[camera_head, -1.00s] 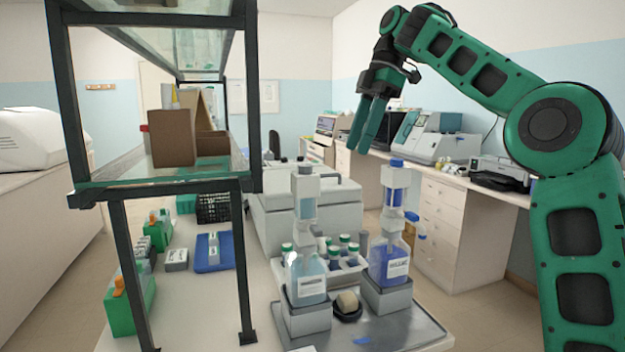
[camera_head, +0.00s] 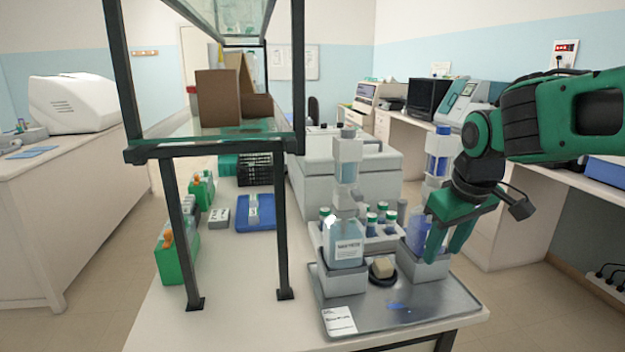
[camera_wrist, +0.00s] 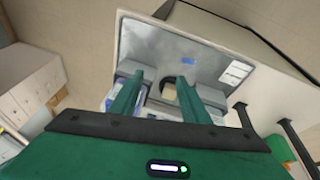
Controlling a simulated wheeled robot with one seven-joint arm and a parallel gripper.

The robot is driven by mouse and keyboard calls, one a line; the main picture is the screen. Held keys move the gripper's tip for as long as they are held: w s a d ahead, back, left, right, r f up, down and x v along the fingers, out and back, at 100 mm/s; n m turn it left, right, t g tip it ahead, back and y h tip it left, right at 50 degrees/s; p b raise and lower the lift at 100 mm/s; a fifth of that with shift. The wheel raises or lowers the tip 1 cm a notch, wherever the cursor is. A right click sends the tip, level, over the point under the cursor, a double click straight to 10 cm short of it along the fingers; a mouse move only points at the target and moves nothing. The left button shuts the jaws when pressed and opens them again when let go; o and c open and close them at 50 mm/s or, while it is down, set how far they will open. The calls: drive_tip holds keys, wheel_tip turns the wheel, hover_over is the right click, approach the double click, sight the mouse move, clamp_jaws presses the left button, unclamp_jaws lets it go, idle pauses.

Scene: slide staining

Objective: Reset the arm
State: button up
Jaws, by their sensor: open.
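My green arm comes in from the right in the head view. My gripper (camera_head: 447,240) points down beside the right-hand dispenser bottle, partly covering it. In the wrist view the two green fingers of my gripper (camera_wrist: 157,95) stand apart with nothing held between them. The right-hand bottle (camera_head: 416,236) with blue liquid sits in a grey holder on the metal tray (camera_head: 437,306). I cannot tell whether a finger touches it.
The left-hand bottle (camera_head: 343,240) stands in another grey holder, and a sponge in a black dish (camera_head: 382,270) lies between. A shelf frame (camera_head: 283,200) rises at left. Several small bottles (camera_head: 371,222) stand behind. The tray's front is mostly clear.

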drive_tip(key=s+d+f+m+t, duration=0.1)
drive_tip(key=s+d+f+m, duration=0.3)
drive_tip(key=s+f, duration=0.4)
drive_tip(key=s+d+m+g, duration=0.2)
drive_tip(key=s+d, duration=0.3)
drive_tip(key=s, duration=0.3)
drive_tip(key=s+d+f+m+g, duration=0.1)
drive_tip(key=s+d+m, duration=0.3)
drive_tip(key=s, duration=0.4)
drive_tip(key=shift+s+d+f+g, duration=0.15)
drive_tip(key=shift+s+d+g, duration=0.25)
drive_tip(key=shift+d+g, duration=0.45)
